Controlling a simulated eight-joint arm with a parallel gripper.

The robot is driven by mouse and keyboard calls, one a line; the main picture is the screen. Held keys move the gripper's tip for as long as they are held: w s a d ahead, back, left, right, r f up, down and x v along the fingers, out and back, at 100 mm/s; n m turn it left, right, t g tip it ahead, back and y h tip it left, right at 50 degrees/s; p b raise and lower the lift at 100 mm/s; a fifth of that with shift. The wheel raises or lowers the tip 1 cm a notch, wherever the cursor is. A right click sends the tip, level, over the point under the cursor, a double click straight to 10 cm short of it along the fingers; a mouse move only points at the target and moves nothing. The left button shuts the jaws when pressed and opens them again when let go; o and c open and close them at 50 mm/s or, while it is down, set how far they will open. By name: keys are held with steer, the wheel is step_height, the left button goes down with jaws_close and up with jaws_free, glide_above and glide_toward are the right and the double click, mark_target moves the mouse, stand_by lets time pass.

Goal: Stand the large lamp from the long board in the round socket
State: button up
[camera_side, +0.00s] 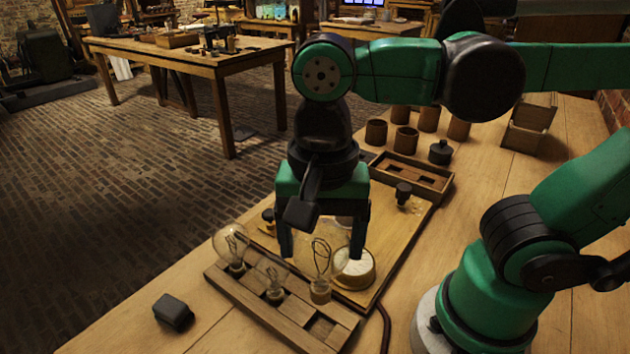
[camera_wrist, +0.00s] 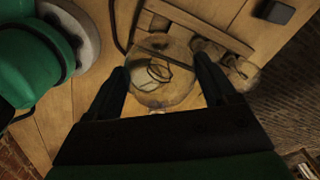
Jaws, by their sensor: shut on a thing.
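My gripper (camera_side: 322,252) is shut on the large clear glass lamp (camera_side: 320,258), with one finger on each side of its globe. The lamp is upright, with its filament showing and its collar at the bottom. The wrist view shows its globe (camera_wrist: 160,78) between my fingertips (camera_wrist: 163,70). The collar is over the right part of the long board (camera_side: 250,307); I cannot tell whether it touches. Two other lamps stand on that board, a round one (camera_side: 232,245) at the left end and a smaller one (camera_side: 274,284). I cannot clearly make out the round socket.
A white-faced round dial (camera_side: 355,266) sits close behind the lamp on a flat wooden panel (camera_side: 385,232). A black knob (camera_side: 403,193) and a compartmented tray (camera_side: 425,180) are farther back, with brown jars (camera_side: 406,140) beyond. A black block (camera_side: 173,312) lies at front left.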

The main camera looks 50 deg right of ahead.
step_height(320, 180, up, 11)
steer(key=shift+f, duration=0.1)
steer(key=shift+w+r, duration=0.1)
steer(key=shift+r, duration=0.2)
steer(key=shift+w+d, duration=0.25)
steer(key=shift+w, duration=0.1)
steer(key=w+d+f+m, duration=0.5)
steer(key=w+d, duration=0.2)
steer(key=d, duration=0.2)
steer(key=d+f+m, duration=0.4)
steer(key=d+f, duration=0.7)
steer(key=shift+f, duration=0.5)
steer(key=o, duration=1.2)
steer(key=shift+c, duration=0.2)
